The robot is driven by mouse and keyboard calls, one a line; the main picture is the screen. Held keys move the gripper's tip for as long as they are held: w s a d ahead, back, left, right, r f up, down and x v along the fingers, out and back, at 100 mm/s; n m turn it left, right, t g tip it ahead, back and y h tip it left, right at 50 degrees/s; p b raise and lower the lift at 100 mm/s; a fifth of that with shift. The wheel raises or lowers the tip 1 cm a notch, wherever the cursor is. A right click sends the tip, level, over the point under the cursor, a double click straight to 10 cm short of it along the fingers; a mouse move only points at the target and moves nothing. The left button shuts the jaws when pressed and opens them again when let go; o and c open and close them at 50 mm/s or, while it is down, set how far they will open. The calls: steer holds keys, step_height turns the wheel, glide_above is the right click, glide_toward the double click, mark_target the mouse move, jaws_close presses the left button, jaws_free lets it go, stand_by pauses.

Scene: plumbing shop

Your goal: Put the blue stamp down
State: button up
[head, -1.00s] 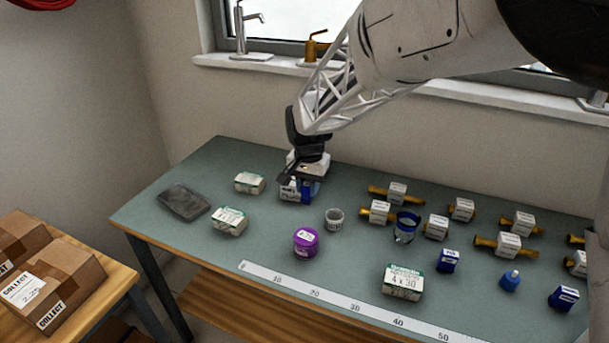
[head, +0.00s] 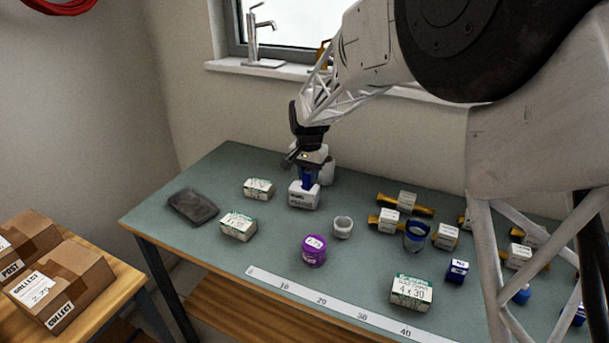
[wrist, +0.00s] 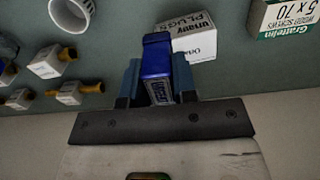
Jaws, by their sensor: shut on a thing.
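My gripper (head: 309,168) is shut on the blue stamp (head: 308,179), above the back left part of the green bench (head: 225,165). In the wrist view the stamp (wrist: 157,60) sits between the two blue fingers of my gripper (wrist: 156,75), its pale printed label towards the camera. A white plugs box (head: 303,196) is close by, just in front of the stamp in the head view; the box also shows beyond the stamp in the wrist view (wrist: 195,42). I cannot tell whether stamp and box touch, or how high the stamp is.
A white cylinder (head: 328,171) stands right behind the gripper. A white cup (head: 343,227), a purple tub (head: 314,250), screw boxes (head: 258,188) and a dark slab (head: 192,207) lie around. Brass valves and blue items are to the right. Bare bench lies between the boxes and tub.

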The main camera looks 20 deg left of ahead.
steer(key=shift+w+a+f, duration=0.1)
steer(key=shift+w+a, duration=0.75)
steer(key=shift+w, duration=0.3)
steer(key=shift+w+a+f, duration=0.1)
steer(key=shift+w+a, duration=0.75)
steer(key=shift+w, duration=0.25)
steer(key=shift+f, duration=1.8)
steer(key=shift+f, duration=0.15)
steer(key=o, duration=0.9)
step_height(320, 180, up, 12)
steer(key=shift+r, duration=0.2)
